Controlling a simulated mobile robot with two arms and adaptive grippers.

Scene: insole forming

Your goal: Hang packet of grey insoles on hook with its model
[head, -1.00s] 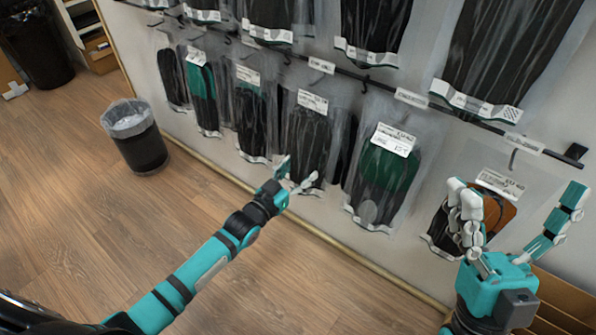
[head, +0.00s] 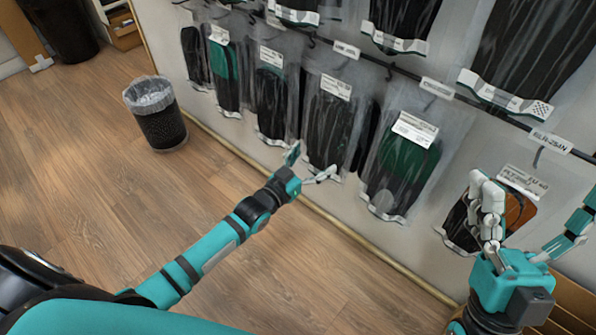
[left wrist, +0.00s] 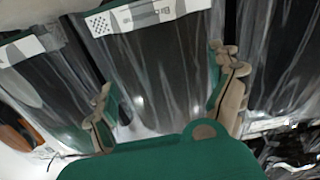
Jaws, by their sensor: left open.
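Packets of dark insoles hang in clear bags along the wall; I cannot tell which one holds grey insoles. My left gripper (head: 312,164) is open and empty, at the lower end of a dark packet (head: 331,125). In the left wrist view the open left gripper (left wrist: 163,75) has its fingers spread in front of a dark packet (left wrist: 165,60) with a white label; contact is unclear. My right gripper (head: 535,212) has its fingers spread wide, in front of a packet with orange and dark insoles (head: 517,212). The hooks are mostly hidden behind bags and tags.
A green and dark packet (head: 400,165) hangs to the right of my left gripper. A dark rail (head: 400,72) with name tags runs along the white wall.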

